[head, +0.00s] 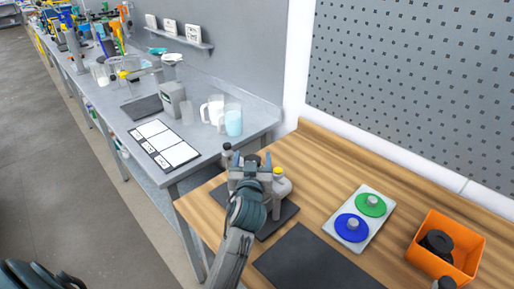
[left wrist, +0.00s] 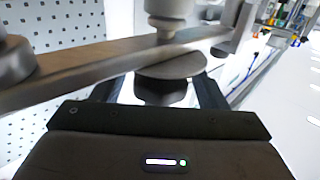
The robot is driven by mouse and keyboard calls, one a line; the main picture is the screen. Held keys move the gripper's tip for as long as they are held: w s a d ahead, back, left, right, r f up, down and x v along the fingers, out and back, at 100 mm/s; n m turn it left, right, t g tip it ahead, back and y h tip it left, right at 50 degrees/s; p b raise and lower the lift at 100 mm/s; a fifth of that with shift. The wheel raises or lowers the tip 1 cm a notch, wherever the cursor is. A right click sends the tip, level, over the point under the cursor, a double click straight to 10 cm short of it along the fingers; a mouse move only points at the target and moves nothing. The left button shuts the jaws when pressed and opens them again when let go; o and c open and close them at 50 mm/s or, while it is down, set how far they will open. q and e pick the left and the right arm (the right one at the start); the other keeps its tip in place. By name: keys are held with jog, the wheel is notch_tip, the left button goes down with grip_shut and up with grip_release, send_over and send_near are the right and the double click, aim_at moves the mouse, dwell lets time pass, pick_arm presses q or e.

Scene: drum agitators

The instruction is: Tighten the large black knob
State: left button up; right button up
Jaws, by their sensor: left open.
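The large black knob (left wrist: 160,90) shows in the left wrist view under a grey disc and a bar of the metal device. My left gripper (left wrist: 158,92) is open, with one dark fingertip on either side of the knob; I cannot tell whether they touch it. In the head view my left gripper (head: 249,172) is at the grey device (head: 283,187), which stands on a dark mat on the wooden table. My arm hides much of the device there, so the knob is hard to make out.
A white plate (head: 342,248) with a green and a blue disc lies to the right. An orange bin (head: 461,238) holds black parts. A dark mat (head: 308,263) lies bare at the front. A grey bench (head: 205,150) with jugs stands at the left.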

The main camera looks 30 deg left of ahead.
pick_arm(q)
jog(key=shift+w+a, duration=0.15)
jog(key=shift+w, duration=0.05)
jog(key=shift+s+d+r, duration=0.25)
jog(key=shift+s, duration=0.1)
jog(key=shift+c, duration=0.7)
jog(key=c, duration=0.9)
jog(key=shift+o, duration=0.2)
pick_arm(e)
jog(key=shift+s+d, duration=0.1)
jog(key=shift+d, duration=0.1)
jog(key=shift+a+r, duration=0.1)
jog(key=shift+a, duration=0.1)
